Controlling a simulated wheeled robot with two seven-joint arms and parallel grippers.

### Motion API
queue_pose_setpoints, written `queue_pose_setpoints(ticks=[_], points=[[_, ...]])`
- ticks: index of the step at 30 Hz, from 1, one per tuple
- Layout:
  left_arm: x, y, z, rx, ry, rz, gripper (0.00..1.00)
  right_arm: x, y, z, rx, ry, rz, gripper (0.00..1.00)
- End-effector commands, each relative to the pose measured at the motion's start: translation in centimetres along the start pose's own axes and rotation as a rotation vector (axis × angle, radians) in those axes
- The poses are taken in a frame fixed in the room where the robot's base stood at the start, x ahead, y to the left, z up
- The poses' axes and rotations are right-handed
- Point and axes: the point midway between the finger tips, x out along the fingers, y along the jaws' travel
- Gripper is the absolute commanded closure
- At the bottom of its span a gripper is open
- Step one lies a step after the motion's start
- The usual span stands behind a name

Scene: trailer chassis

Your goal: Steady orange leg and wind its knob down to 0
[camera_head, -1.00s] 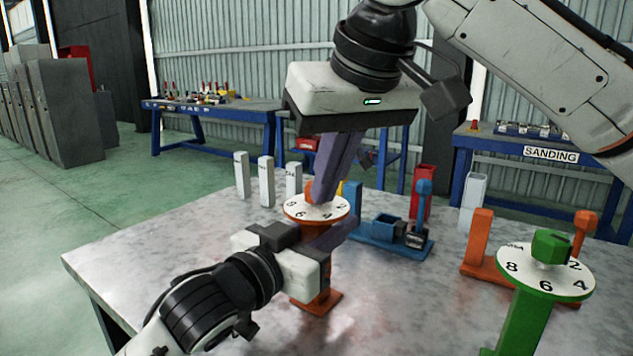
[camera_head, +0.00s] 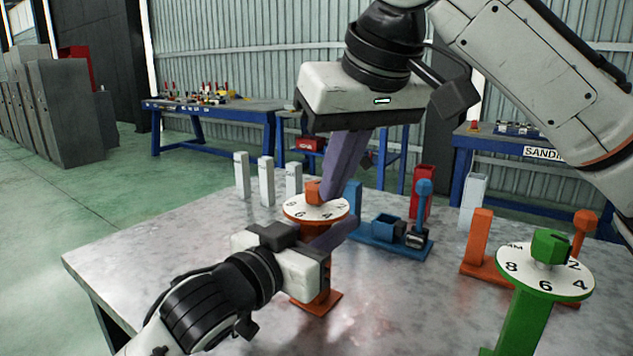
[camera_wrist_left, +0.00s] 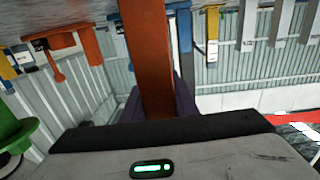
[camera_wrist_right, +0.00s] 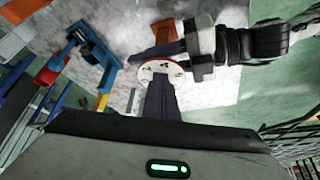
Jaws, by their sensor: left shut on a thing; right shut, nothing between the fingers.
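The orange leg (camera_head: 326,293) stands upright on the table, with a white numbered dial (camera_head: 303,211) on top and an orange knob (camera_head: 312,190) above the dial. My left gripper (camera_head: 325,245) is shut on the leg's post below the dial; the orange post (camera_wrist_left: 145,60) runs between its fingers in the left wrist view. My right gripper (camera_head: 330,190) points down from above, its fingers shut and empty beside the knob, just over the dial. In the right wrist view the fingers (camera_wrist_right: 160,95) cover part of the dial (camera_wrist_right: 172,70), and the knob is hidden there.
A green leg with a numbered dial (camera_head: 570,277) stands at the front right. Orange (camera_head: 478,245), blue (camera_head: 375,240) and red (camera_head: 422,185) parts stand on the right and at the back. Several pale posts (camera_head: 266,180) line the back left. The table's left front is clear.

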Motion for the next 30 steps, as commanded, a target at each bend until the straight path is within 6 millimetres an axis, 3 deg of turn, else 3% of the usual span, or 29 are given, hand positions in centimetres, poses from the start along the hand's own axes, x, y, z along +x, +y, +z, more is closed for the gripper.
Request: queue_pose_setpoints(ticks=[30], points=[[-0.04, 0.28, 0.02, 0.0, 0.001, 0.006, 1.0, -0.6, 0.68, 0.32, 0.005, 0.006, 0.002, 1.0]])
